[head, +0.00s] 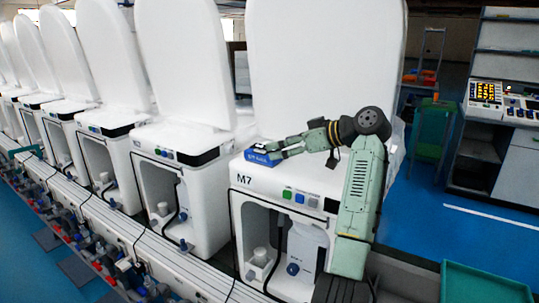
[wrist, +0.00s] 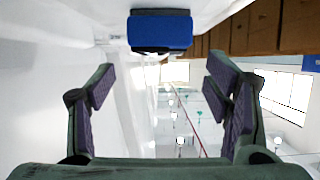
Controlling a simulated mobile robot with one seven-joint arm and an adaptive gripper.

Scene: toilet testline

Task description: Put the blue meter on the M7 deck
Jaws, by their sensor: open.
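The blue meter (head: 262,158) is a small blue box at the front left of the white M7 deck (head: 248,178), just above the M7 label. It appears to rest on the deck; its underside contact is not clear. In the wrist view the blue meter (wrist: 160,31) shows at the top centre, beyond the fingertips, with a dark edge. My gripper (head: 268,150) is at the meter in the head view and partly covers it. In the wrist view my gripper (wrist: 160,88) is open, with a wide empty gap between its dark finger pads.
A tall white lid (head: 325,65) stands behind the M7 deck. More white toilet units (head: 185,140) line up to the left. A green tray (head: 485,282) lies at lower right, and a control console (head: 505,103) stands at far right. Blue floor (head: 430,215) is open between them.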

